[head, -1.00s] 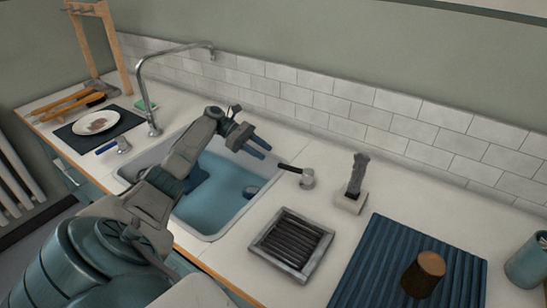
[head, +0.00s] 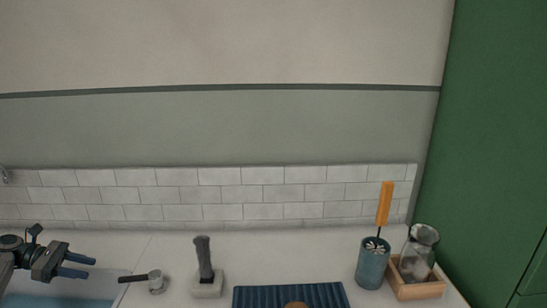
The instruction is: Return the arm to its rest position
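My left gripper (head: 82,266) is at the lower left of the head view, over the sink (head: 60,299). Its two blue fingers point right and stand apart with nothing between them. Only the gripper and a bit of my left wrist show; the rest of that arm is outside the picture. My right arm and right gripper are not in view.
Right of the gripper, a small pale cup with a dark handle (head: 156,284) and a grey brush in a block (head: 205,270) stand on the counter. A blue ribbed mat (head: 262,296), teal cup (head: 373,266) with an orange-handled brush (head: 384,206), and glass jar (head: 419,250) in a wooden tray (head: 420,291) are further right.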

